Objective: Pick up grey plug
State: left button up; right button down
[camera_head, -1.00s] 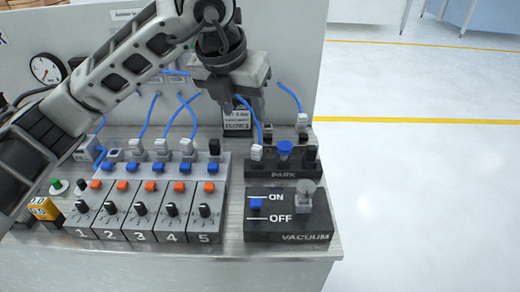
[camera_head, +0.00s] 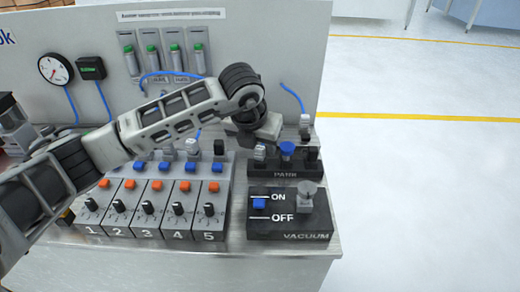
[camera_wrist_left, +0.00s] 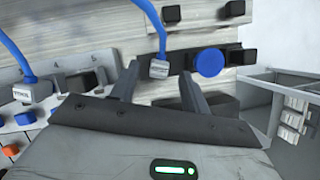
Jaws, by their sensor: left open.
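A grey plug (camera_wrist_left: 159,69) with a blue cable stands in the PARK block (camera_head: 284,172), at its left end. It also shows in the head view (camera_head: 259,153), just in front of my left gripper. My left gripper (camera_wrist_left: 157,84) is open, with one finger on either side of the plug's near end in the left wrist view; nothing is held. In the head view the arm comes in from the left and its fingers are mostly hidden. Another grey plug (camera_head: 304,122) with a blue cable stands behind the block. My right gripper is not in view.
A blue knob (camera_head: 287,147) and black plugs stand beside the plug in the PARK block. The VACUUM switch box (camera_head: 290,225) is in front. A row of numbered dial modules (camera_head: 150,222) with more grey plugs lies left. The panel wall stands behind; open floor lies right.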

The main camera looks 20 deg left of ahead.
pick_arm(q)
jog(key=shift+x, duration=0.85)
jog(key=shift+a, duration=0.1)
grip_shut()
jog(key=shift+r, duration=0.1)
